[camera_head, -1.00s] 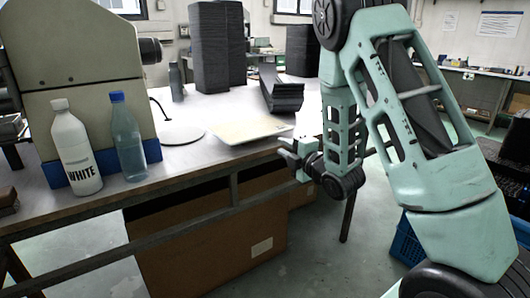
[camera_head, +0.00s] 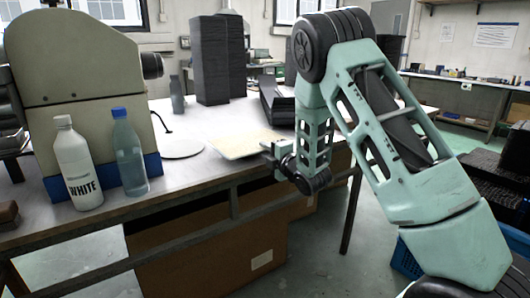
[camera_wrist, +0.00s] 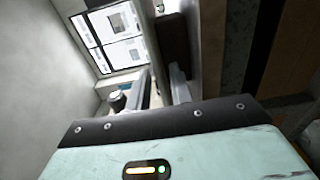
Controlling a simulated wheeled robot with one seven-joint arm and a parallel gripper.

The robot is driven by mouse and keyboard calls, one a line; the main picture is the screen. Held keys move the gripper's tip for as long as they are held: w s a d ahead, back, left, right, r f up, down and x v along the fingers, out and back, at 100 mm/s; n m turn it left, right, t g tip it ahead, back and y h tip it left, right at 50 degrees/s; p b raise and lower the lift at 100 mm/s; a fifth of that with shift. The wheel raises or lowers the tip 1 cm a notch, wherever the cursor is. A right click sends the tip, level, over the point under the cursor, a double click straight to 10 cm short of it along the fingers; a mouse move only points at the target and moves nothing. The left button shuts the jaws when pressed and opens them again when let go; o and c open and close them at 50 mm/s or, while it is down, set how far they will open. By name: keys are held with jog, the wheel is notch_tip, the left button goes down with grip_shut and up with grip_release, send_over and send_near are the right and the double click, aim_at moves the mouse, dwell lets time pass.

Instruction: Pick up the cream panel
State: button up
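The cream panel (camera_head: 237,144) lies flat near the front edge of the grey workbench, in the head view. My gripper (camera_head: 268,153) is at the panel's near right side, by the bench edge, its fingers pointing left. The fingers look apart, with nothing seen between them. The gripper overlaps the panel's near right edge in the picture, and I cannot tell whether they touch. In the wrist view I cannot make out the panel.
A white bottle (camera_head: 77,165) and a blue-capped bottle (camera_head: 130,155) stand on the bench (camera_head: 185,172) at left, before a beige machine (camera_head: 75,75). A thin round plate (camera_head: 180,149) lies left of the panel. Dark stacks (camera_head: 210,60) stand behind; a cardboard box (camera_head: 190,255) is below.

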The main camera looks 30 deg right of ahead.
jog(key=shift+c, duration=0.4)
grip_shut()
jog(key=shift+r+p, duration=0.75)
jog(key=shift+r, duration=0.6)
jog(key=shift+f, duration=0.1)
jog(key=s+r, duration=0.4)
jog(key=s, duration=0.4)
jog(key=shift+d+p, duration=0.15)
jog(key=shift+p, duration=0.3)
